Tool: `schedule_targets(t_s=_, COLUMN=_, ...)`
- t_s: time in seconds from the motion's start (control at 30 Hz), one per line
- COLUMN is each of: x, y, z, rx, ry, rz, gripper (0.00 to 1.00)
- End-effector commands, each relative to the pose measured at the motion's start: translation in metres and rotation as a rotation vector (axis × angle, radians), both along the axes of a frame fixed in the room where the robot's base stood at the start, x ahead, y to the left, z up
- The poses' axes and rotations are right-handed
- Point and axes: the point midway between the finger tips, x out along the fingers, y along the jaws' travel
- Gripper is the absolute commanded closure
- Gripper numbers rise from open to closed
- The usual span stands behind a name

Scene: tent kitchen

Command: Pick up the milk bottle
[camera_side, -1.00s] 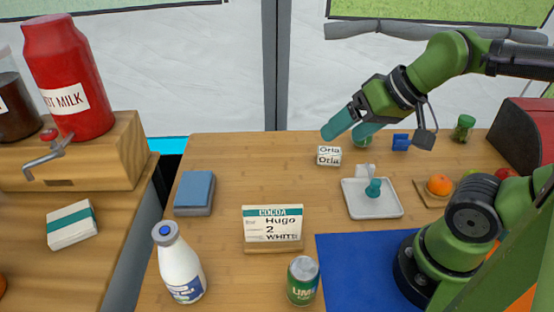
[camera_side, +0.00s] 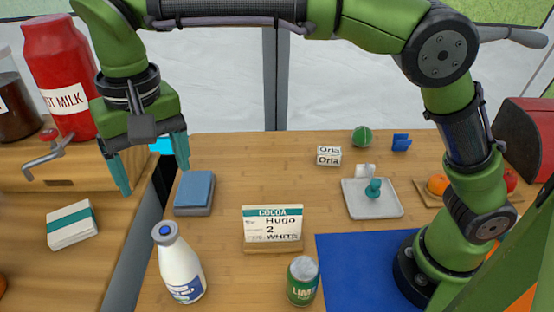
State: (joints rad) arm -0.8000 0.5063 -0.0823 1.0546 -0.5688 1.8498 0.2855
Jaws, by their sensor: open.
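The milk bottle (camera_side: 180,268) is white with a grey neck, a blue cap and a blue label. It stands upright at the front left of the wooden table. My gripper (camera_side: 152,178) points down with its two teal fingers spread apart and nothing between them. It is in the air above and behind the bottle in the picture, near the table's left edge. It does not touch the bottle.
A blue-grey box (camera_side: 194,193) lies behind the bottle. A cocoa order sign (camera_side: 272,228) and a lime can (camera_side: 302,281) stand to its right. A wooden dispenser (camera_side: 60,165) with a red hot milk container (camera_side: 68,80) is at left. A grey tray (camera_side: 388,210) lies further right.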

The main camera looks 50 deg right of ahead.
Motion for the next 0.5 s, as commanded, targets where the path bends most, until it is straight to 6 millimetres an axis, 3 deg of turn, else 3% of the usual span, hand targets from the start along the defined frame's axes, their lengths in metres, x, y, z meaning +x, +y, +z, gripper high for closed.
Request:
schedule_targets(t_s=0.03, x=-0.001, y=0.014, z=0.002, rx=-0.012, ry=0.006, rz=-0.037, gripper=0.20)
schedule_targets(t_s=0.1, x=-0.003, y=0.023, z=0.010, rx=-0.018, ry=0.012, rz=-0.103, gripper=0.20)
schedule_targets(t_s=0.27, x=-0.009, y=0.021, z=0.035, rx=-0.005, ry=0.034, rz=-0.244, gripper=0.20)
schedule_targets(t_s=0.5, x=-0.014, y=0.019, z=0.012, rx=-0.018, ry=0.061, rz=-0.279, gripper=0.20)
